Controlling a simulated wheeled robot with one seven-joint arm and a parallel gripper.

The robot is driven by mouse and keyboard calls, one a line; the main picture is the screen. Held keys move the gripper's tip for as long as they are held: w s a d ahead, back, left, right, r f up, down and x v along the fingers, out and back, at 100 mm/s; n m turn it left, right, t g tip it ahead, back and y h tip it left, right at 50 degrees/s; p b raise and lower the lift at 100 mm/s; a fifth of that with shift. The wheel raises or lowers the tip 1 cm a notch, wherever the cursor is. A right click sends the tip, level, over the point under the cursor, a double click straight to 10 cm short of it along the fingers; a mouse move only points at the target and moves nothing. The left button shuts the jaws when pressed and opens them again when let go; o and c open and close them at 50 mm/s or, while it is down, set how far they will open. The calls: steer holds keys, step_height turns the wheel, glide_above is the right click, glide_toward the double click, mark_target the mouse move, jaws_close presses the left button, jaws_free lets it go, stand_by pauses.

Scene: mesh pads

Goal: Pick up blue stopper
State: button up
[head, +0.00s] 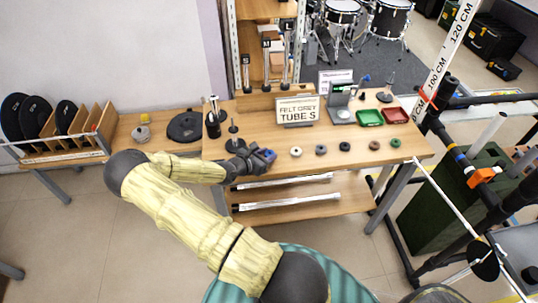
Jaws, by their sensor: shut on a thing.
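My gripper (258,160) is over the front left part of the wooden table (300,178), at the end of my yellow-sleeved arm. It is shut on a small blue stopper (268,155), which shows at its fingertips. Whether the stopper still touches the tabletop cannot be told from this view. The fingers hide part of the stopper.
A row of small round pieces lies right of my gripper: white (296,151), grey (321,149), dark (344,146) and green (395,142) among them. Behind are a sign (297,110), a green tray (369,118) and a red tray (395,115). Dark upright posts stand close left.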

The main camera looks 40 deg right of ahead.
mark_target(266, 155)
steer(key=shift+r, duration=0.1)
step_height(266, 155, up, 10)
stand_by(0.5)
stand_by(0.4)
